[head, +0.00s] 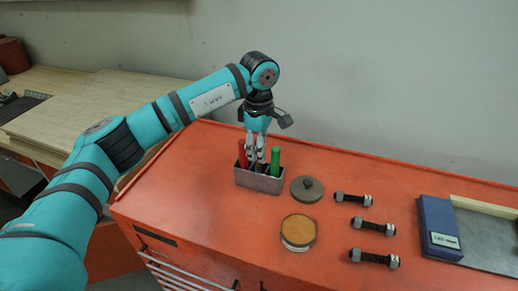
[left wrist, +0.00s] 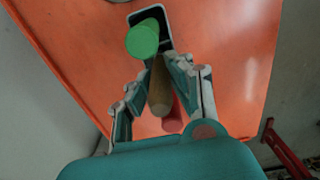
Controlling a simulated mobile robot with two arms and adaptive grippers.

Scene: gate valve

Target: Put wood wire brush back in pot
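The pot (head: 258,182) is a grey rectangular metal container on the red cabinet top; its rim also shows in the left wrist view (left wrist: 168,19). A green handle (head: 275,160) and a red handle (head: 242,153) stand in it. My left gripper (head: 256,163) points down over the pot. In the left wrist view, its fingers close on both sides of the brown wooden handle of the wire brush (left wrist: 159,88), between the green handle (left wrist: 143,40) and the red handle (left wrist: 172,118). The brush's lower end is hidden, so its depth in the pot cannot be told.
A dark round lidded disc (head: 307,189) sits just right of the pot, with a round tan-topped tin (head: 298,232) in front. Several bolts (head: 374,257) lie further right, near a blue box (head: 438,228). The cabinet top left of the pot is clear.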

